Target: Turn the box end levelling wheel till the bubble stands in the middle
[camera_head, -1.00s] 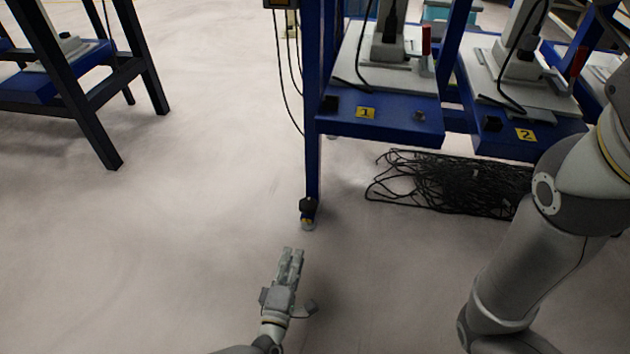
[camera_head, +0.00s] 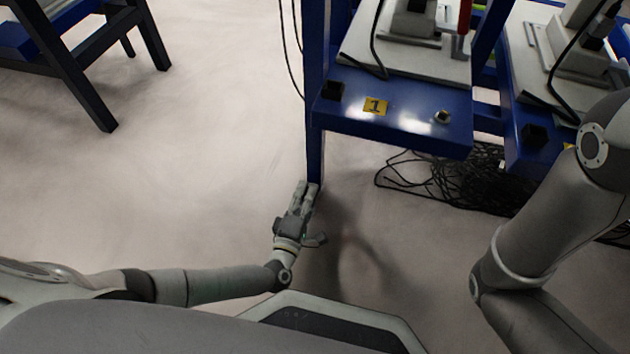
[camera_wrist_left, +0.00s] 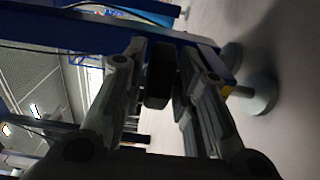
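The box end (camera_head: 400,130), a blue bench end with the yellow plate 1 (camera_head: 375,106), stands on a blue leg (camera_head: 316,150). A small round fitting (camera_head: 442,117), perhaps the level, sits on its top; no bubble can be read. My left gripper (camera_head: 308,186) is low, with its fingertips at the lower leg, hiding the leg's foot and wheel. In the left wrist view its fingers (camera_wrist_left: 163,50) are apart, with dark blocks between them; I cannot tell whether these are pads or the wheel. A round foot (camera_wrist_left: 255,94) shows beyond the right finger. My right gripper is out of view.
A black cable heap (camera_head: 460,180) lies under the benches. A second blue bench (camera_head: 540,150) stands at the right. A dark-legged stand (camera_head: 90,85) is at the upper left. The floor between (camera_head: 210,110) is clear.

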